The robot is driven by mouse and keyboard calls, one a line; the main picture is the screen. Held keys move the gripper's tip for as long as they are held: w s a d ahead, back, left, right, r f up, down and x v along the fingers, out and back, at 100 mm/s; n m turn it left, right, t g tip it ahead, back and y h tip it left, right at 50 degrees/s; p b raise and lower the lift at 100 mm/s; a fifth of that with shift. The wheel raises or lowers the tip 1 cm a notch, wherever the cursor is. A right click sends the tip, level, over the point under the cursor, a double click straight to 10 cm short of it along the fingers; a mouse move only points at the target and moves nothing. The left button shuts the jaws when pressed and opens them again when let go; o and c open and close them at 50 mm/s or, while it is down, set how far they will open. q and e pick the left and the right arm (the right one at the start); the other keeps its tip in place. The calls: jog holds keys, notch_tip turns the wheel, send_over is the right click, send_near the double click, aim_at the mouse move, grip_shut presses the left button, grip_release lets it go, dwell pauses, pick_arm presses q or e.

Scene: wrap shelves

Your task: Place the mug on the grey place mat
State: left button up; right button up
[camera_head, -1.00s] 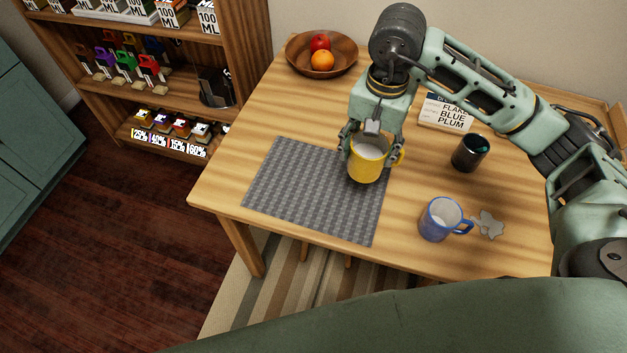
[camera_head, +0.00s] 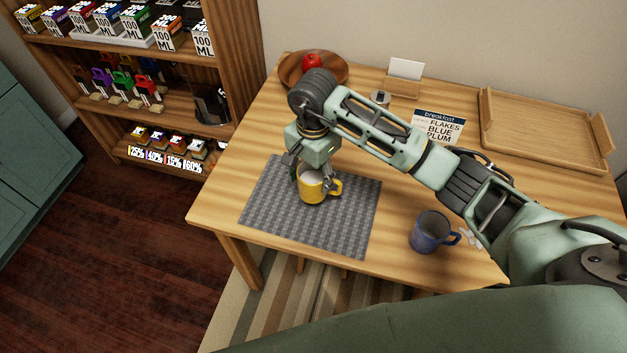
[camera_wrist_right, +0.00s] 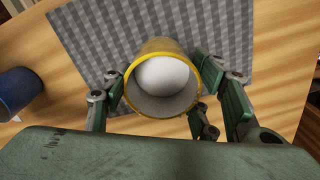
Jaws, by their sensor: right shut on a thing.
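A yellow mug (camera_head: 313,194) with a pale inside is held by my right gripper (camera_head: 312,178), whose fingers are shut on it from both sides. The mug is upright, over the left-middle part of the grey place mat (camera_head: 345,222); I cannot tell whether its base touches the mat. In the right wrist view the yellow mug (camera_wrist_right: 162,47) shows its open top between the fingers, with the checked mat (camera_wrist_right: 215,30) behind it. A blue mug (camera_head: 430,232) stands on the table right of the mat. My left gripper is not in view.
A wooden bowl (camera_head: 285,70) with a red fruit stands at the back left of the table (camera_head: 230,195). A breakfast card (camera_head: 440,127), a card holder (camera_head: 403,83) and a wooden tray (camera_head: 540,125) are at the back. The mat's right and front parts are clear.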

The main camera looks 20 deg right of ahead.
notch_tip(320, 180, down, 3)
jog(key=shift+f+p, duration=0.15)
jog(key=shift+p, duration=0.4)
jog(key=shift+f, duration=0.2)
jog(key=shift+f, duration=0.2)
jog(key=o, duration=1.7)
jog(key=shift+o, duration=0.2)
jog(key=shift+r, duration=0.15)
